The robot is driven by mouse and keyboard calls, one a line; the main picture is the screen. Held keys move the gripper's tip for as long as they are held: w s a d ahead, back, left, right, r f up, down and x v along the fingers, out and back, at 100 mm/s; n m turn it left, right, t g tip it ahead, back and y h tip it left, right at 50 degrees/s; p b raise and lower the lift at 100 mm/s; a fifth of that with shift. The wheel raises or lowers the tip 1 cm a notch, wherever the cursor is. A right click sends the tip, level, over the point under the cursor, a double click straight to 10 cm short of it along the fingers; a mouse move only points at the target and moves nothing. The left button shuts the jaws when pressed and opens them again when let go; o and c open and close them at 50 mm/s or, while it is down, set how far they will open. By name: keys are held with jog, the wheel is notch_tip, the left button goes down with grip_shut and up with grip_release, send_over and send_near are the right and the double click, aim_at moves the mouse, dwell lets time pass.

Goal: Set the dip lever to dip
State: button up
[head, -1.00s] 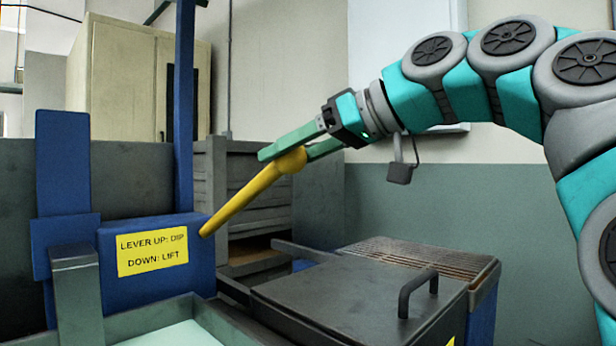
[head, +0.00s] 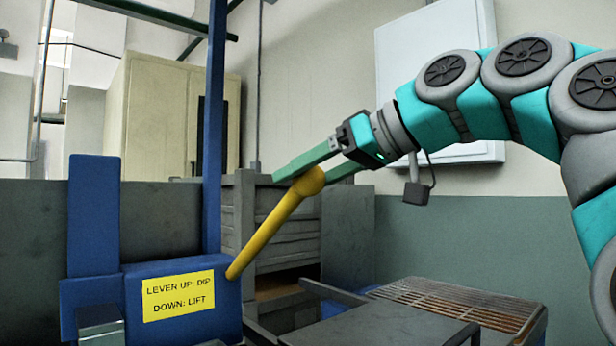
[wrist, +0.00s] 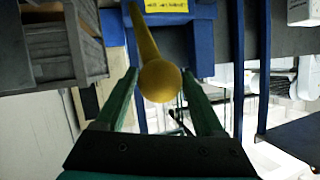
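The yellow dip lever (head: 270,235) slopes up and to the right from the blue housing (head: 135,290). Its round knob is at the upper end. The housing's yellow label (head: 178,296) reads "LEVER UP: DIP, DOWN: LIFT". My gripper (head: 298,174) reaches in from the right, with its green fingers on either side of the knob. In the wrist view the knob (wrist: 160,80) sits between the fingertips and appears to touch both. The lever's shaft runs away from the knob toward the housing. The lever's pivot is not clearly visible.
A blue post (head: 214,130) rises behind the housing. Stacked grey slats (head: 290,235) stand behind the lever. A grated bench (head: 460,305) and a dark lid (head: 385,330) are low at the right. The space above the knob looks clear.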

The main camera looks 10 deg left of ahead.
jog(key=shift+v, duration=3.9)
